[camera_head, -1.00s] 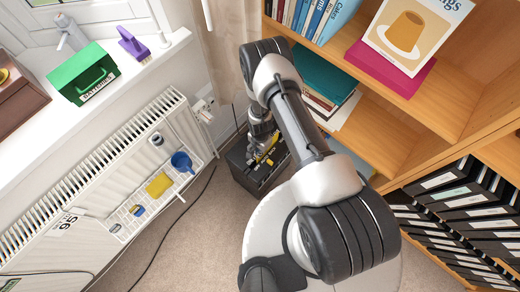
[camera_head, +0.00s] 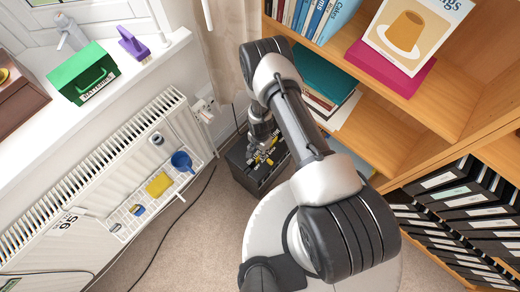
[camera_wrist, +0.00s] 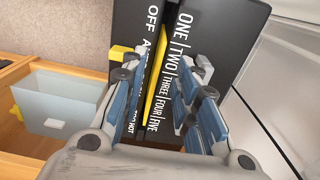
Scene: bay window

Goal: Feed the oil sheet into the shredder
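The shredder (camera_head: 243,168) is a black box on the floor beside the bookcase. In the wrist view its black top (camera_wrist: 215,35) carries white words, including "OFF" and "ONE" to "FIVE". A narrow yellow strip, apparently the edge of the oil sheet (camera_wrist: 159,72), lies along the slot between the two rows of words. My gripper (camera_wrist: 160,112) is just above the slot. Its blue-padded fingers stand apart on either side of the yellow strip, with a visible gap, so it looks open. How deep the sheet sits is hidden.
The bookcase (camera_head: 375,125) stands close on the right of the shredder. A radiator (camera_head: 95,165) with a hanging white tray (camera_head: 127,217) is on the left. A black cable (camera_head: 172,222) crosses the carpet.

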